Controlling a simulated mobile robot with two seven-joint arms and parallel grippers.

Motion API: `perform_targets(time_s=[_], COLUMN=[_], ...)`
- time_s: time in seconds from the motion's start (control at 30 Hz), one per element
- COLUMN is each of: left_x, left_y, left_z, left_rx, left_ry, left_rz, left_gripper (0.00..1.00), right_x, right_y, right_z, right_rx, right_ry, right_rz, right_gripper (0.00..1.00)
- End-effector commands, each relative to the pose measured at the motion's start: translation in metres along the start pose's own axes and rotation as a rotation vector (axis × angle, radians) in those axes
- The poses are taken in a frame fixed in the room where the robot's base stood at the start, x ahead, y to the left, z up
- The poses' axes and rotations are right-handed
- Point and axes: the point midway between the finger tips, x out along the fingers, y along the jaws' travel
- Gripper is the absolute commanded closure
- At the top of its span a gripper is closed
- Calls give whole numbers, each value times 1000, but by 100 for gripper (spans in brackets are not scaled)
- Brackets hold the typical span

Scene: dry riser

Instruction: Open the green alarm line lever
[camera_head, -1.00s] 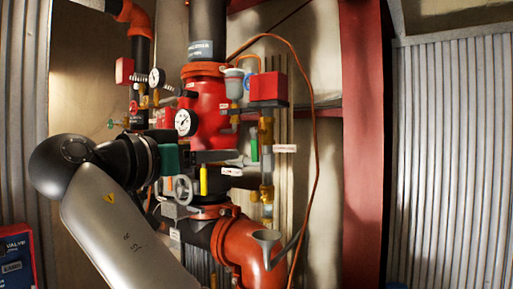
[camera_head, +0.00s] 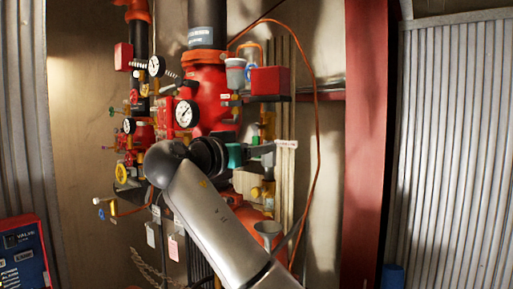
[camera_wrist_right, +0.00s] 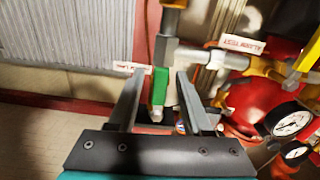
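The green lever (camera_wrist_right: 159,86) shows in the right wrist view, hanging along a pipe fitting, with its length pointing toward my gripper. My right gripper (camera_wrist_right: 160,76) is open, with one dark finger on each side of the lever and a visible gap at both sides. In the head view my right gripper (camera_head: 270,149) is at the valve pipe, in front of the lever, which I cannot make out there. A white label (camera_head: 286,143) sticks out just right of the fingers; a white label (camera_wrist_right: 131,67) also shows beside the lever in the wrist view. My left gripper is not in view.
A red box (camera_head: 270,81) sits above the gripper. A red main valve body (camera_head: 209,92) with a gauge (camera_head: 187,113) stands left of it. A copper-coloured tube (camera_head: 315,130) loops down on the right, before a red post (camera_head: 366,150). A drain funnel (camera_head: 268,228) is below.

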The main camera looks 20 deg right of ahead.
Motion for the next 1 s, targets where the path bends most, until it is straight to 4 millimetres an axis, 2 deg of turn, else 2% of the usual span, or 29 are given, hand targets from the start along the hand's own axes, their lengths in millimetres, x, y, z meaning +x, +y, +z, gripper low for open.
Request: perform_targets(time_s=[0.07,0.43,0.83,1.0], left_x=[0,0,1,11], left_y=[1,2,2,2], left_z=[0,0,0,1], left_rx=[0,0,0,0], left_ry=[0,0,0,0], left_rz=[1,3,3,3], left_gripper=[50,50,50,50], right_x=[0,0,-1,-1], right_y=[0,0,0,-3], right_z=[0,0,0,2], right_rx=[-1,-1,3,44], right_ry=[0,0,1,0], right_rz=[0,0,-1,-2], right_gripper=[59,100,100,100])
